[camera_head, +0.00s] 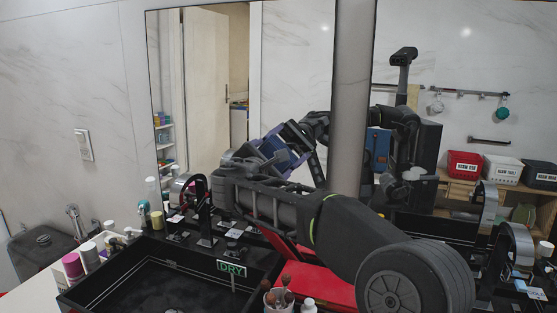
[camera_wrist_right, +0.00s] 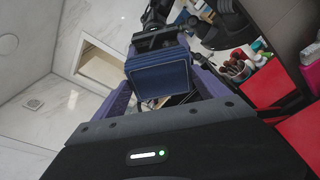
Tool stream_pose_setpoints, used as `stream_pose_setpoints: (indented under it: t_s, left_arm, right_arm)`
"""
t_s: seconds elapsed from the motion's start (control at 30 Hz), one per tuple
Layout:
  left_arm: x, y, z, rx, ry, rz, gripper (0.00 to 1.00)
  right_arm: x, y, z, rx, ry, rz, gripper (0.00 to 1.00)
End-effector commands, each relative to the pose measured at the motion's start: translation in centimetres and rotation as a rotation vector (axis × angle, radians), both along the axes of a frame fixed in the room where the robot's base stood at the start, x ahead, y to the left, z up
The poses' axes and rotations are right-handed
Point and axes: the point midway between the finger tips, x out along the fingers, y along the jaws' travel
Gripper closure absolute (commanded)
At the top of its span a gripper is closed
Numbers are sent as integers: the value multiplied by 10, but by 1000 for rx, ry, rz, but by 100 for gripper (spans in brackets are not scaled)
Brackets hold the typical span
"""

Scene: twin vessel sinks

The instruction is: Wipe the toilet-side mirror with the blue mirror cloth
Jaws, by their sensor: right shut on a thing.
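My right arm reaches across the vanity from the lower right in the head view. Its wrist is in front of the mirror (camera_head: 210,70) on the left, above the back of the counter. In the right wrist view, my right gripper (camera_wrist_right: 161,92) is shut on the blue mirror cloth (camera_wrist_right: 160,76), a flat blue pad between the purple fingers. In the head view, purple and blue shapes by the wrist overlap the arm's reflection, so I cannot tell whether the cloth touches the glass. My left gripper is not in view.
A black basin (camera_head: 165,285) with a DRY sign (camera_head: 231,268) lies in front of the arm. A brush cup (camera_head: 278,298) stands by its right end. Bottles and jars (camera_head: 85,255) line its left side. A grey post (camera_head: 351,100) stands right of the mirror.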

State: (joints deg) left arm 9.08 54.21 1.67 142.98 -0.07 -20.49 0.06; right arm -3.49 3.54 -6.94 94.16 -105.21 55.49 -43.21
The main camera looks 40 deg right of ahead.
Motion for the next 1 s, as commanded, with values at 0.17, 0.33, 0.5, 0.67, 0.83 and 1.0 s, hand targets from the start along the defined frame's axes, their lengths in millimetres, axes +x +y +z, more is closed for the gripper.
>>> stream_pose_setpoints:
  t_s: [0.17, 0.33, 0.5, 0.67, 0.83, 1.0]
  left_arm:
    - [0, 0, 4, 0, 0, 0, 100]
    - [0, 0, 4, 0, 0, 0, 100]
    - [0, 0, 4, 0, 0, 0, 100]
    - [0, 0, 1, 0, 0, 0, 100]
    - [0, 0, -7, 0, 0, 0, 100]
    - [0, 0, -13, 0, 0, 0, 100]
  right_arm:
    - [12, 7, 1, -1, 0, -1, 48]
    - [13, 8, 1, 0, -1, -1, 48]
    - [13, 8, 1, 0, -1, -1, 48]
    - [12, 13, 0, 0, -1, 2, 48]
    - [4, 27, 0, -1, -2, 2, 48]
    - [-5, 43, 0, 0, -3, 1, 48]
